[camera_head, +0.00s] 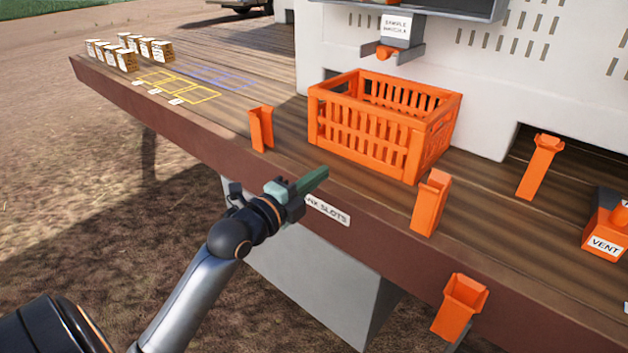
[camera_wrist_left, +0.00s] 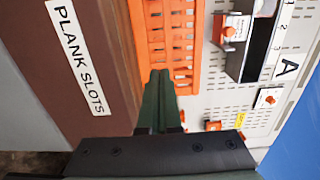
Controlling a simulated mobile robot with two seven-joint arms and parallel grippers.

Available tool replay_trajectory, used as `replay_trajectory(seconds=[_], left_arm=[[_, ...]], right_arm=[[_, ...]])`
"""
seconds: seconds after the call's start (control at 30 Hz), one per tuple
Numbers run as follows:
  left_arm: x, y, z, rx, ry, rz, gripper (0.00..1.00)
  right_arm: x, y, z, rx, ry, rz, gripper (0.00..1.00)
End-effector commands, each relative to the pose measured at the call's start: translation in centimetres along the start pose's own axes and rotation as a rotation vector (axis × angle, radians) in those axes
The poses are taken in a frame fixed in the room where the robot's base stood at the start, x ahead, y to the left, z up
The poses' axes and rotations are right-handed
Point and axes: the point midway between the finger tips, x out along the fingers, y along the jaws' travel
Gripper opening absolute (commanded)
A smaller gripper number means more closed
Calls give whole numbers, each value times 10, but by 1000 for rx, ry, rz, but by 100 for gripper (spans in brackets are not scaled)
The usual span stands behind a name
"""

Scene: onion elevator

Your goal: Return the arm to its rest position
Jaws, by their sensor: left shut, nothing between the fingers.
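My left gripper (camera_head: 314,182) is shut and empty in the head view, in front of the wooden deck's front edge near the plank slots label (camera_head: 327,211). Its dark green fingers are closed together in the left wrist view (camera_wrist_left: 158,80), where the label (camera_wrist_left: 77,55) shows to the left. The arm reaches in from the lower left of the head view. My right gripper is in neither view.
An orange crate (camera_head: 365,153) stands on the deck behind the gripper. Several orange brackets (camera_head: 430,203) stand along the deck. An orange vent box (camera_head: 606,228) is at the right. Small labelled blocks (camera_head: 112,56) sit at the far left. Open ground lies front left.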

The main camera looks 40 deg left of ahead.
Motion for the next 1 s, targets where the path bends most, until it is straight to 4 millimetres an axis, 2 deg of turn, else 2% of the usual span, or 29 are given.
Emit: replay_trajectory(seconds=[0.1, 0.33, 0.47, 0.57, 0.67, 0.8, 0.9, 1.0], left_arm=[[-7, 0, 0, 2, 0, 0, 0], [-10, 0, 0, 0, 0, 0, 0], [-10, 16, -4, -64, 1, 35, 0], [-16, 55, -15, -212, -6, 116, 0], [-30, 111, -33, -434, -34, 232, 0], [-69, 191, -69, -768, -114, 400, 0], [-106, 240, -98, -993, -194, 508, 0], [-144, 277, -126, -1186, -283, 597, 0]], right_arm=[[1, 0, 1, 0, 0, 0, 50], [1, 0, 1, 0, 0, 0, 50], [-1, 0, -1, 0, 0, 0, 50], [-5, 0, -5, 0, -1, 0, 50], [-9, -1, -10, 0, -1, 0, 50], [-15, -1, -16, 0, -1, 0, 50], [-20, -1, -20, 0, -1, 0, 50], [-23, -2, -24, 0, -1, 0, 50]])
